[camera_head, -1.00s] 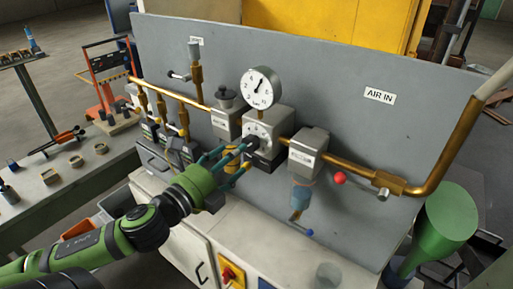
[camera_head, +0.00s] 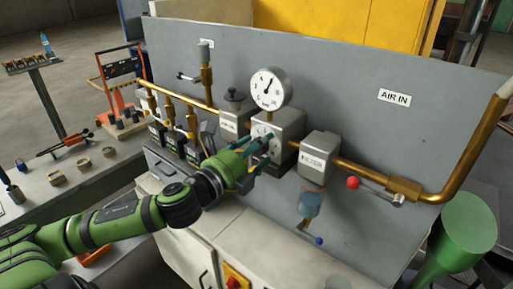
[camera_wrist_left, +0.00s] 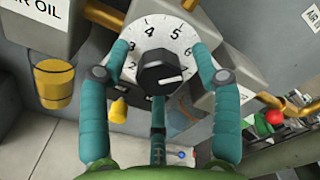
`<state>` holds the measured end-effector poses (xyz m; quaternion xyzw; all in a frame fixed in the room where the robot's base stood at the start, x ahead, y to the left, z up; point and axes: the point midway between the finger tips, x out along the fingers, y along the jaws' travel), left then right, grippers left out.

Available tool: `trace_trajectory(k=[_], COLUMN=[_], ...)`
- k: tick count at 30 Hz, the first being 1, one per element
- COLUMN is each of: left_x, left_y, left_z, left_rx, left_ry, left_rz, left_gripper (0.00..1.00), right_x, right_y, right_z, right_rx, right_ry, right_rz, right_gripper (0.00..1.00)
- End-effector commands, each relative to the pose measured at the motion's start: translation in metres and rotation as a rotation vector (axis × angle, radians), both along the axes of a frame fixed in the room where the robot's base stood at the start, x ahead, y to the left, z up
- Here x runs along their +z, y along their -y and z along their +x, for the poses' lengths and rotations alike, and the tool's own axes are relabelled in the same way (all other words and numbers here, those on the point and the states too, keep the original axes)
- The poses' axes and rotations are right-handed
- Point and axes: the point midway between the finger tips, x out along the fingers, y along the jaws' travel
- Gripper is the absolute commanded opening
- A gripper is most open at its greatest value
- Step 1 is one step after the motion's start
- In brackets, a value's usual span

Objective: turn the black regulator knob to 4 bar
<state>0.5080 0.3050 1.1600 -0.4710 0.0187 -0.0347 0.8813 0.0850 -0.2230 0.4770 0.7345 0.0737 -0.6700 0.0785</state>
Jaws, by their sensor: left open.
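The black regulator knob (camera_wrist_left: 163,73) sits at the centre of a white numbered dial (camera_wrist_left: 160,35) in the left wrist view. Its white mark points right in the picture, away from the 4 at the dial's top. My left gripper (camera_wrist_left: 160,70) has teal fingers spread around the knob, two at the sides and one below, with gaps to the knob. In the head view the left gripper (camera_head: 266,150) is in front of the regulator block (camera_head: 287,125), and its fingers mostly hide the knob. My right gripper is out of view.
A filter block (camera_head: 318,158) with a bowl (camera_head: 310,204) is right of the regulator. A red-knobbed valve (camera_head: 353,183) sits on the brass pipe (camera_head: 465,165). A yellow oil bowl (camera_wrist_left: 53,82) is left of the dial. The grey panel (camera_head: 350,75) stands behind.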

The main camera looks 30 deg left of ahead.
Motion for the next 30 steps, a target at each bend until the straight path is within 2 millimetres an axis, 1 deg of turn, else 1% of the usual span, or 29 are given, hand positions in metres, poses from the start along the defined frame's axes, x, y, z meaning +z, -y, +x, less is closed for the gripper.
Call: trace_trajectory(k=[3, 5, 6, 7, 8, 14, 20, 26, 30], left_x=[0.0, 0.0, 0.0, 0.0, 0.0, 0.0, 0.001, 0.002, 0.003], left_y=[0.0, 0.0, 0.0, 0.0, 0.0, 0.0, 0.0, 0.0, 0.0], left_z=[0.0, 0.0, 0.0, 0.0, 0.0, 0.0, 0.0, 0.0, 0.0], left_rx=[0.0, 0.0, 0.0, 0.0, 0.0, 0.0, 0.0, 0.001, 0.001], left_ry=[0.0, 0.0, 0.0, 0.0, 0.0, 0.0, -0.004, -0.013, -0.021], left_rz=[0.0, 0.0, 0.0, 0.0, 0.0, -0.003, -0.046, -0.158, -0.276], left_gripper=[0.64, 0.4, 0.24, 0.12, 0.08, 0.08, 0.08, 0.08, 0.08], right_x=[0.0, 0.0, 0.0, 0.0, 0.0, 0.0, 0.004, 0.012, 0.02], right_y=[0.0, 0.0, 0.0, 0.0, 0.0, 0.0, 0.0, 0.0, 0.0], right_z=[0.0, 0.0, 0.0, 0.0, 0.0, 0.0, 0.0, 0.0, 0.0], right_rx=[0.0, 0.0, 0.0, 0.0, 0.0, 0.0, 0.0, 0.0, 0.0], right_ry=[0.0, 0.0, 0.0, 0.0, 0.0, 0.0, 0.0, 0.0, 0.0], right_rz=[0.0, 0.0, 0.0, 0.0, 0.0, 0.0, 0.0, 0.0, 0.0], right_gripper=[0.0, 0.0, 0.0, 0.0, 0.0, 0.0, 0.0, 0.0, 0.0])
